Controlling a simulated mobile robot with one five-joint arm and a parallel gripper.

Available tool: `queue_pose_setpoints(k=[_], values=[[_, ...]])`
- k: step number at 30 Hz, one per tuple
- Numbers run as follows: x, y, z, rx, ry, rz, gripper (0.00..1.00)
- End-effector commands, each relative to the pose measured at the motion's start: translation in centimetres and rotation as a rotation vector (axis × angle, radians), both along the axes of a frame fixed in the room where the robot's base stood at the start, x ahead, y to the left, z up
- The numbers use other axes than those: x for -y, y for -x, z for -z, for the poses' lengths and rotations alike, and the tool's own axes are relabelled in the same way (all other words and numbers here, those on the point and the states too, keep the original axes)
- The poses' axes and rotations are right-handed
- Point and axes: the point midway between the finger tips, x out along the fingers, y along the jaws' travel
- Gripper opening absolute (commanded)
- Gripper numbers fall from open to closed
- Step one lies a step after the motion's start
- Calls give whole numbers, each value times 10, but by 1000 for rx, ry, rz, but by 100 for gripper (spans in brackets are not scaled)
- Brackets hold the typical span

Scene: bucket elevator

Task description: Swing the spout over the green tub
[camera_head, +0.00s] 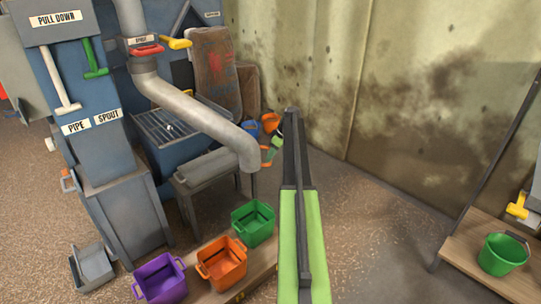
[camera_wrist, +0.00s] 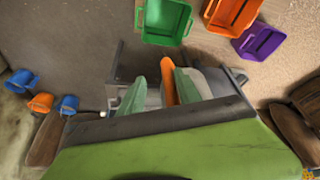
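The grey spout (camera_head: 205,118) is a pipe running down to the right from the blue machine. Its downturned mouth (camera_head: 248,158) is above and behind the green tub (camera_head: 253,222) in the head view; I cannot tell whether it lines up over it. The green tub also shows at the top of the wrist view (camera_wrist: 165,20). A red handle (camera_head: 146,50) and a yellow handle (camera_head: 176,43) sit near the pipe's upper bend. My gripper (camera_wrist: 157,85) has two pale green fingers standing apart, with an orange piece between them that I cannot identify.
An orange tub (camera_head: 222,262) and a purple tub (camera_head: 160,278) stand left of the green one. A white lever (camera_head: 62,90) and a green lever (camera_head: 92,58) hang above PIPE and SPOUT labels. Small buckets (camera_head: 270,122) lie behind. Open floor lies right of my arm.

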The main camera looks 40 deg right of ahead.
Motion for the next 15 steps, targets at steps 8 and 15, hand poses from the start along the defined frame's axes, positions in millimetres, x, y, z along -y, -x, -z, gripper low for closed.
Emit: queue_pose_setpoints(k=[8, 15], values=[[-6, -3, 0, 2, -3, -7, 38], [-5, 2, -17, 2, -4, -8, 38]])
